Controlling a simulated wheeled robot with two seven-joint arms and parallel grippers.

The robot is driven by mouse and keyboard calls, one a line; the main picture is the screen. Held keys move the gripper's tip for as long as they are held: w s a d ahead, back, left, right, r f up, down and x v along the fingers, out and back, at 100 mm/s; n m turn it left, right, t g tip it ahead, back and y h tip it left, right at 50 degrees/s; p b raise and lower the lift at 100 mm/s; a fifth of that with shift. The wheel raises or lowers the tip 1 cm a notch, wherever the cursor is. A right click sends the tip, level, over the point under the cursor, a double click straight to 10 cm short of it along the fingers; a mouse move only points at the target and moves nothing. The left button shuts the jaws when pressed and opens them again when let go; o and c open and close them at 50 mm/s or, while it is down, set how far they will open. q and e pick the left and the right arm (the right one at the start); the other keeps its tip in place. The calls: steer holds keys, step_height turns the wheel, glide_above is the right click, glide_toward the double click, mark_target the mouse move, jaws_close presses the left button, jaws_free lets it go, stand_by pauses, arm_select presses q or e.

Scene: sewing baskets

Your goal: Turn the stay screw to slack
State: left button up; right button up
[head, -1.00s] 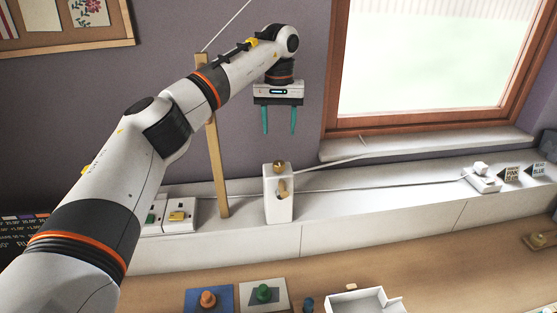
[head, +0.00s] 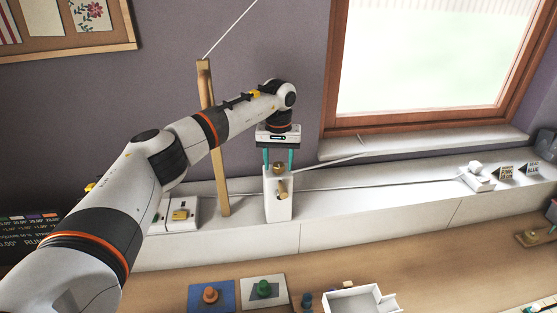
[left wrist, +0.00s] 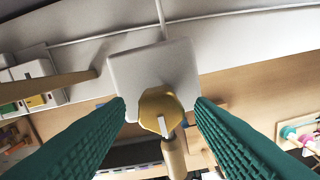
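The stay screw appears to be the brass faceted knob (head: 278,168) on top of a white block (head: 278,207) on the ledge. A wooden peg (head: 283,187) sticks out of the block's front. My left gripper (head: 278,160) points down over the block, its teal fingers open on either side of the knob. In the left wrist view the knob (left wrist: 158,100) lies between the fingers, with a gap on both sides. A pale mark (left wrist: 163,126) shows on the knob's lower edge. My right gripper is not in view.
A wooden post (head: 219,180) stands left of the block, close to my left arm. A thin cord (head: 400,188) runs along the ledge to a white fitting (head: 480,182). A switch box (head: 180,214) sits left of the post. A white tray (head: 350,302) is on the table below.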

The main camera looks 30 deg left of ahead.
arm_select(q)
steer(key=c, duration=0.8)
steer(key=shift+c, duration=0.2)
